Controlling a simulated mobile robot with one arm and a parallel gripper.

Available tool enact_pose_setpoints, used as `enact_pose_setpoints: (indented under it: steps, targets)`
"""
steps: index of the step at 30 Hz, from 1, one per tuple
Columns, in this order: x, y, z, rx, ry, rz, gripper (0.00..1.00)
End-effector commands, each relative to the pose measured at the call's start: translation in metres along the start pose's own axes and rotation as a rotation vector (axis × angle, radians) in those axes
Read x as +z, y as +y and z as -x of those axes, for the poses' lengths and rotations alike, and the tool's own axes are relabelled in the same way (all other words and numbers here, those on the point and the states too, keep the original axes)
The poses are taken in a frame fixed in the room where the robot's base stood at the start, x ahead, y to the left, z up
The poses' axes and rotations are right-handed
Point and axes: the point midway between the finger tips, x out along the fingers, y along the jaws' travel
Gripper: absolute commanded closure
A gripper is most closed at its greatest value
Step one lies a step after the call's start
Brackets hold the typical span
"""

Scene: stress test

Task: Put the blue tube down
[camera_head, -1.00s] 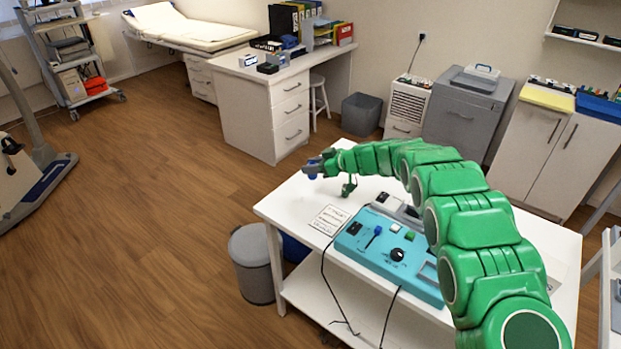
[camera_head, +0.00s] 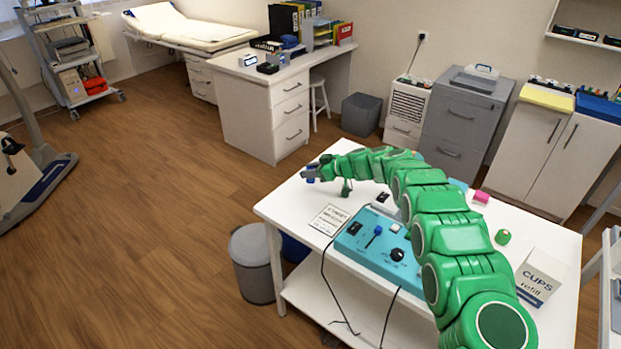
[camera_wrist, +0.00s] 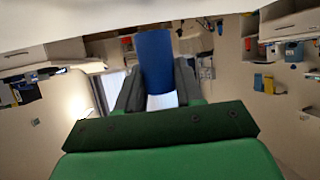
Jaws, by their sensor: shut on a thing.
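The blue tube (camera_wrist: 155,60) stands out between the two dark fingers of my gripper (camera_wrist: 157,90) in the wrist view. My gripper is shut on it. In the head view my gripper (camera_head: 309,174) is small, at the far left corner of the white table (camera_head: 290,208). A bit of the blue tube (camera_head: 311,179) shows there at the fingers. Whether the tube touches the tabletop is too small to tell.
A teal control box (camera_head: 378,247) with knobs sits under my arm. A paper card (camera_head: 329,219), a green roll (camera_head: 502,237), a pink roll (camera_head: 481,197) and a white CUPS box (camera_head: 540,277) are on the table. A grey bin (camera_head: 252,262) stands on the floor left of it.

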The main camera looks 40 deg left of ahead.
Motion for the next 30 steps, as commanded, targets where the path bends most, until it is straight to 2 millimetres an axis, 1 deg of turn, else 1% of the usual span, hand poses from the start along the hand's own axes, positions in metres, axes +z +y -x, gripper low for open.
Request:
enact_pose_setpoints:
  steps: [4, 7, 20, 21, 25, 26, 30]
  targets:
    - [0.017, 0.002, -0.008, 0.001, 0.000, -0.002, 0.93]
    - [0.025, 0.001, -0.012, 0.001, 0.000, 0.000, 0.93]
    - [0.030, 0.001, -0.015, 0.001, 0.000, 0.000, 0.93]
    - [0.030, 0.001, -0.015, 0.001, 0.000, 0.000, 0.61]
    - [0.030, 0.001, -0.015, 0.001, 0.000, 0.000, 0.41]
    - [0.030, 0.001, -0.015, 0.001, 0.000, 0.000, 0.38]
    - [0.030, 0.001, -0.015, 0.001, 0.000, 0.000, 0.38]
